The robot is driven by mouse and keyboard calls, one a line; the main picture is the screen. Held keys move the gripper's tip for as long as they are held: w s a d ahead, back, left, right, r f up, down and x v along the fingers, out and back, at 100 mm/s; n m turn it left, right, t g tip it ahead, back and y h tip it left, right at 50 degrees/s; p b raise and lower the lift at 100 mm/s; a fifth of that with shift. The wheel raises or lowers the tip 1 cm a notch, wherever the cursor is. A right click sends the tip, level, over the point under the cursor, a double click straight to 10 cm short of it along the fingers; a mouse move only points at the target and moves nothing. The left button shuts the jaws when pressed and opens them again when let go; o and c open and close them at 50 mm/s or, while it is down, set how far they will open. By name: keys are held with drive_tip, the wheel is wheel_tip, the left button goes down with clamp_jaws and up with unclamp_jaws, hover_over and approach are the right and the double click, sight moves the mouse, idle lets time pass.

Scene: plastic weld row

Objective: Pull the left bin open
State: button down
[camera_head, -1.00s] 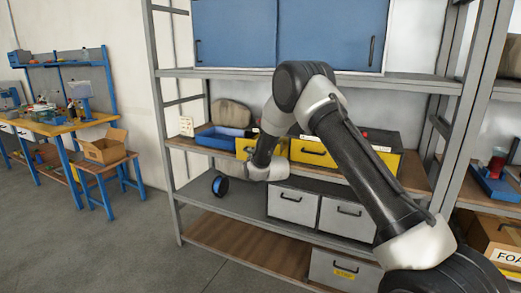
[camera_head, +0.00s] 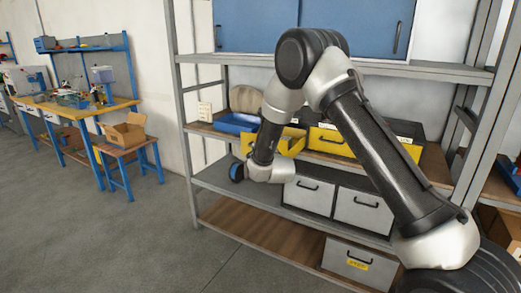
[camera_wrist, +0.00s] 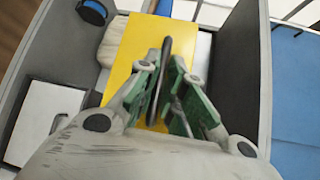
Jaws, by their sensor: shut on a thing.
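The left bin (camera_head: 292,145) is yellow and sits on the middle shelf, left of another yellow bin. It stands partly out of its housing, its front forward of the neighbouring bin's front. In the wrist view the yellow front (camera_wrist: 122,58) fills the middle. Its dark bar handle (camera_wrist: 160,82) runs between the green finger pads. My gripper (camera_wrist: 163,68) is shut on that handle. In the head view my arm hides part of the bin, and the fingers cannot be made out there.
The right yellow bin (camera_head: 330,143) is shut. Two white drawers (camera_head: 308,195) sit on the shelf below. A blue-centred roll (camera_head: 236,172) lies left of them, and a blue tray (camera_head: 236,123) lies left of the bins. Clear floor (camera_head: 150,235) spreads at the left front.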

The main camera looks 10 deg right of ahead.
drive_tip(key=c, duration=1.5)
unclamp_jaws()
drive_tip(key=v, duration=1.2)
